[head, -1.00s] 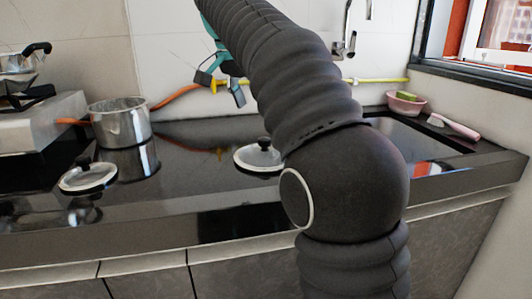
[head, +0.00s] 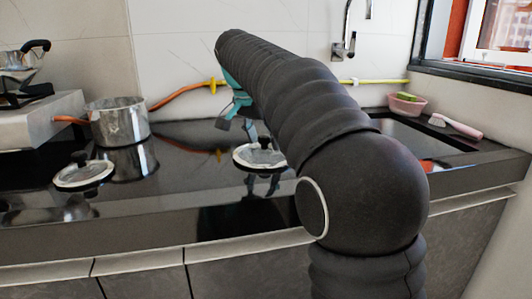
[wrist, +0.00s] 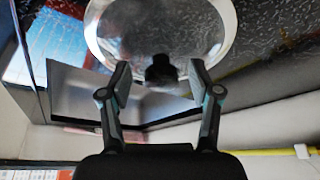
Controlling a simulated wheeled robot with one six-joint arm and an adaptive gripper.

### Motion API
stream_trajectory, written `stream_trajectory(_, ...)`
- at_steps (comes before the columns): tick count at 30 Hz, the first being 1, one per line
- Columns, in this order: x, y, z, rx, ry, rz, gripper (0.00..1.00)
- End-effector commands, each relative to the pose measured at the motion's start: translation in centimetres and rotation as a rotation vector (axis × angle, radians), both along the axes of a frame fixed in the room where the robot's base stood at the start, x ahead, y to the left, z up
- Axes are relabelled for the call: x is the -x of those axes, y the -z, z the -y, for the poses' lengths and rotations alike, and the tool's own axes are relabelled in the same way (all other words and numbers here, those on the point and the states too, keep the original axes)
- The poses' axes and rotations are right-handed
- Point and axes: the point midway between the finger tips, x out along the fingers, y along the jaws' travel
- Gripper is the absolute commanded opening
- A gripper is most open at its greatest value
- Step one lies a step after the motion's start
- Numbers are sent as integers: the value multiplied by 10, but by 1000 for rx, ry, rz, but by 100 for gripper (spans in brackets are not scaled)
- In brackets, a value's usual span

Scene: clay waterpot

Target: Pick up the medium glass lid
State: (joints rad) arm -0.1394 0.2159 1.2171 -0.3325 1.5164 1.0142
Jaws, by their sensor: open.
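Two glass lids with pale rims and black knobs lie on the dark counter. One lid (head: 84,176) is at the left; the other lid (head: 245,158) is near the middle, partly behind my arm. I cannot tell from size alone which is the medium one. My gripper (head: 237,124) is open and empty, above the middle lid and pointing down. In the wrist view a lid (wrist: 115,35) is ahead of my gripper (wrist: 160,78), its black knob (wrist: 160,70) showing between the open fingertips. The fingers look apart from the knob.
A sink (head: 420,140), a pink bowl (head: 407,105) and a pink-handled brush (head: 456,126) are at the right. The counter between the lids is clear.

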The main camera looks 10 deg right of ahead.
Motion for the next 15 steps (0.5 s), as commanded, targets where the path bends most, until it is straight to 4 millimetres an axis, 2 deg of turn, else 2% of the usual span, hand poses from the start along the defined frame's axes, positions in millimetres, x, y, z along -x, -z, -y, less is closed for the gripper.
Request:
stream_trajectory(6, 0, 0, 0, 0, 0, 1, 63)
stream_trajectory(8, 0, 0, 0, 0, 0, 1, 50)
stream_trajectory(14, 0, 0, 0, 0, 0, 0, 0)
stream_trajectory(15, 0, 0, 0, 0, 0, 0, 0)
